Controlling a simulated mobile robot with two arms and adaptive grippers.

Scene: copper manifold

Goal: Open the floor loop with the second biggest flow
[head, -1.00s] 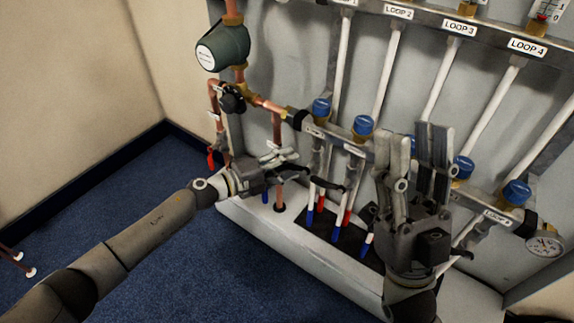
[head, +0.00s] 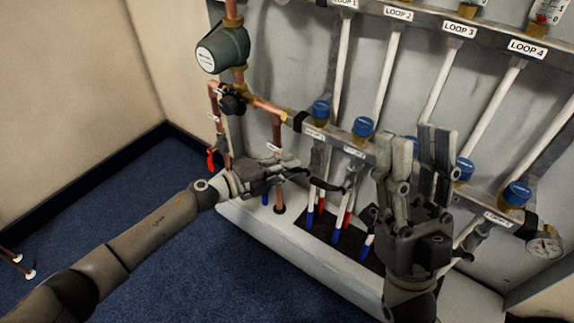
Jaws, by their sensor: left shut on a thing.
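Several blue valve caps sit along the lower manifold bar: one at the left (head: 321,109), one beside it (head: 363,126), one right of my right gripper (head: 463,168) and one at the far right (head: 516,193). Flow gauges stand on the upper bar; the right one (head: 546,14) shows red and a scale, the others are cut off. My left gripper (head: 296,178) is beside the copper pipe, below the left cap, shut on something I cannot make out. My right gripper (head: 418,142) is open, fingers upward, in front of the lower bar, hiding part of it.
Plates on the upper bar read LOOP 1 (head: 345,3), LOOP 2 (head: 398,14), LOOP 3 (head: 459,31) and LOOP 4 (head: 527,48). A green pump (head: 222,48), a red lever (head: 211,160) and a pressure gauge (head: 545,245) flank the manifold.

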